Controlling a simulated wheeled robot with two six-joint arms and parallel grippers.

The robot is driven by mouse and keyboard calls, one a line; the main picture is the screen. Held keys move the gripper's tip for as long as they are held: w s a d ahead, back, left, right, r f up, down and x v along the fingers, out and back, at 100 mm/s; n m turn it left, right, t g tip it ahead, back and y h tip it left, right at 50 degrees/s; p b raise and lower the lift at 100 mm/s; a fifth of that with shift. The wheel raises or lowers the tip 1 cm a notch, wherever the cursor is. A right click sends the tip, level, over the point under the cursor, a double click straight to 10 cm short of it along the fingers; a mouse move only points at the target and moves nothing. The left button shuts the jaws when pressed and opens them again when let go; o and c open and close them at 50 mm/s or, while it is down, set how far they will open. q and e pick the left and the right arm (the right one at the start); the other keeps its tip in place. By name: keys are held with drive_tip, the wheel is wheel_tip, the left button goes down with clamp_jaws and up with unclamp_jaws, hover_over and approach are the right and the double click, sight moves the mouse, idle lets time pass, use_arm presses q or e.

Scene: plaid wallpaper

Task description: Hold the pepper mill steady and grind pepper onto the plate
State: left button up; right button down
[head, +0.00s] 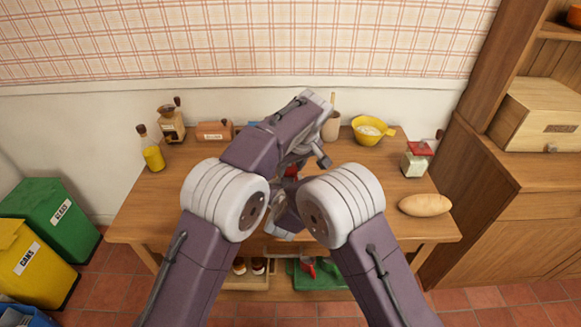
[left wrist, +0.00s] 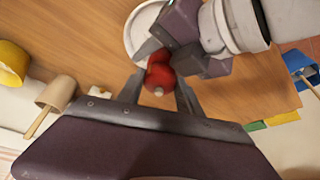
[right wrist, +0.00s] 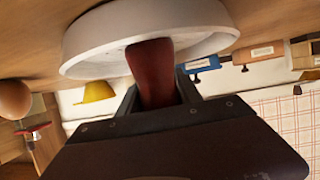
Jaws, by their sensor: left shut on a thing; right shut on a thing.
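The pepper mill is dark red, with a rounded red head and a pale tip in the left wrist view (left wrist: 159,76). In the head view only a bit of red (head: 291,171) shows between my grippers. My left gripper (head: 303,163) is shut on its head from above. My right gripper (head: 284,213) is shut on its red body, which shows between the fingers in the right wrist view (right wrist: 152,72). The white plate (right wrist: 88,62) lies close by the mill's lower end; its rim also shows in the left wrist view (left wrist: 138,22). My arms hide the plate in the head view.
On the wooden table (head: 385,185) stand an oil bottle (head: 152,156), a coffee grinder (head: 172,124), a cup (head: 331,128), a yellow bowl (head: 368,137), a red-topped grinder (head: 415,162) and a bread loaf (head: 425,205). Bins are at left, a cabinet at right.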

use_arm(q)
drive_tip(key=m, duration=0.2)
drive_tip(key=m+h, duration=0.1)
drive_tip(key=m, duration=0.1)
drive_tip(key=m+h, duration=0.1)
drive_tip(key=m, duration=0.1)
drive_tip(key=shift+a, duration=0.25)
drive_tip(key=m+h, duration=0.1)
drive_tip(key=m, duration=0.2)
drive_tip(key=m+h, duration=0.1)
drive_tip(key=m, duration=0.1)
drive_tip(key=shift+a+m+h, duration=0.1)
drive_tip(key=shift+m+h, duration=0.2)
drive_tip(key=shift+m, duration=0.1)
drive_tip(key=o, duration=1.4)
drive_tip(key=shift+c, duration=0.2)
drive_tip(key=v, duration=1.2)
drive_tip(key=shift+w, duration=0.25)
drive_tip(key=shift+r, duration=0.1)
